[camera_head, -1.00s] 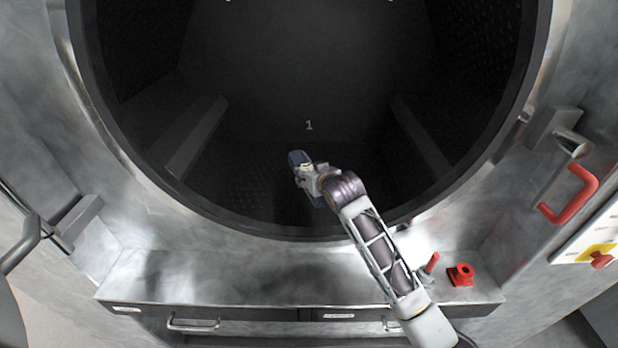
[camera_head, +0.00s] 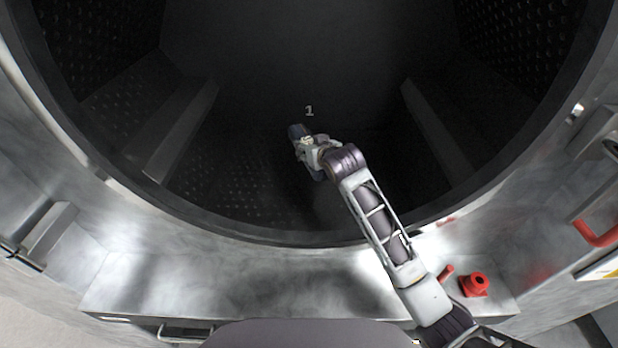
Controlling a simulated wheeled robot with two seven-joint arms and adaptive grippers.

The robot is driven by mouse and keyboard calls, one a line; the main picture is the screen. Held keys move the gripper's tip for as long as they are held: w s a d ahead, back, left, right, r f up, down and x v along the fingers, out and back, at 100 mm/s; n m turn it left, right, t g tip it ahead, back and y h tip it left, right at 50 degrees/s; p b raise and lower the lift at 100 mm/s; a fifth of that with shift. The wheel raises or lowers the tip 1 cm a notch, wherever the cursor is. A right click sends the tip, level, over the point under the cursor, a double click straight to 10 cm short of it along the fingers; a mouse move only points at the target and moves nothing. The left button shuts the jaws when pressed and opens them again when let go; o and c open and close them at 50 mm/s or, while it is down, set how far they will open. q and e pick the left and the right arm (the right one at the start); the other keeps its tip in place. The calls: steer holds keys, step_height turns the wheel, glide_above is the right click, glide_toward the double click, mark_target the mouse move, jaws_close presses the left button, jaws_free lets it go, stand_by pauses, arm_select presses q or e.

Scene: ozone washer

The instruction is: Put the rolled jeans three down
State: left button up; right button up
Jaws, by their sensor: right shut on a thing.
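My right gripper (camera_head: 306,148) reaches into the dark washer drum (camera_head: 240,195) from the lower right. It is shut on the rolled jeans (camera_head: 296,131), a small dark blue roll. Part of the roll shows beyond the fingers, and a blue bit shows below them (camera_head: 318,175); the gripper hides the middle. The roll is inside the drum opening, over its dark perforated floor. I cannot tell whether it touches the floor. My left gripper is not in view.
The round metal rim (camera_head: 290,238) of the opening runs under my right arm. Ribs stand along the drum's left (camera_head: 185,130) and right (camera_head: 435,130). A red knob (camera_head: 474,284) sits on the front ledge (camera_head: 240,285). The drum around the gripper looks free.

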steer(key=shift+r, duration=0.1)
steer(key=shift+f, duration=3.1)
steer(key=shift+f+p, duration=0.4)
steer(key=shift+f, duration=1.5)
steer(key=o, duration=1.3)
steer(key=shift+s+f, duration=0.1)
steer(key=shift+f, duration=0.05)
